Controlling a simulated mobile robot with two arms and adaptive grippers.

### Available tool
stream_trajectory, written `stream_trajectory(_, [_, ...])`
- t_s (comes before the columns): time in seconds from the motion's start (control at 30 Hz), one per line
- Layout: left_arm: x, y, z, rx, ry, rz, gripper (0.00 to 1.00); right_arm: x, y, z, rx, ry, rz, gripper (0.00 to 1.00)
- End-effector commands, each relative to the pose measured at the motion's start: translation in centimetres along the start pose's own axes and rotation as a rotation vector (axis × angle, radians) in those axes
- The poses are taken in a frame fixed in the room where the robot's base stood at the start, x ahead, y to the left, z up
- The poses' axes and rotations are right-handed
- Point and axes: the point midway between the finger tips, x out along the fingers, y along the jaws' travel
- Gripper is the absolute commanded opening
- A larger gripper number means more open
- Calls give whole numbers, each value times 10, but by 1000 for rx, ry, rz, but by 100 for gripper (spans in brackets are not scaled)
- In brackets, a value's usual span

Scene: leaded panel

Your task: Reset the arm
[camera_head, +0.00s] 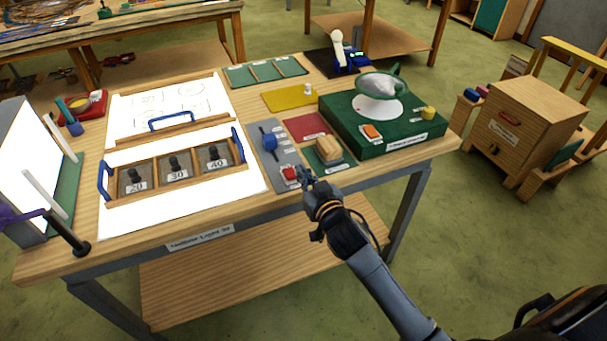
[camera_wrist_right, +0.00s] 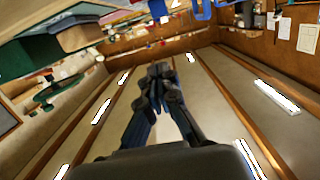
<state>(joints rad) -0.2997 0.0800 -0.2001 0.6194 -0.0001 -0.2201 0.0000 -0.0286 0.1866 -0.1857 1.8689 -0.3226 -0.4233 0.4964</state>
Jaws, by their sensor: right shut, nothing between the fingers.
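I cannot tell whether the fingertips touch the red block. My left gripper does not show in either view.
A tray with weights (camera_head: 175,172) sits on a white panel. A wooden block (camera_head: 328,148) and a green box with a bowl (camera_head: 383,84) stand to the right. A white screen (camera_head: 25,165) stands at the left. A wooden cabinet (camera_head: 520,128) is right of the table.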

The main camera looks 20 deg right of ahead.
Motion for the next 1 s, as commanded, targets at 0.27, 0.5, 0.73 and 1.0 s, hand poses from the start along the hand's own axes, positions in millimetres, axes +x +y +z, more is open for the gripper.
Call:
stream_trajectory(0.27, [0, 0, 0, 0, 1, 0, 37, 0, 0, 0, 0, 0, 0, 0])
stream_trajectory(0.5, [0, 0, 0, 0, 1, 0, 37, 1, 0, 7, -1, -13, 1, 0])
stream_trajectory(0.73, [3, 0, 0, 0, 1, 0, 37, -3, 3, 120, -32, -210, -1, 0])
stream_trajectory(1.0, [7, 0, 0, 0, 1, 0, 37, -66, 8, 319, -83, -566, -22, 0])
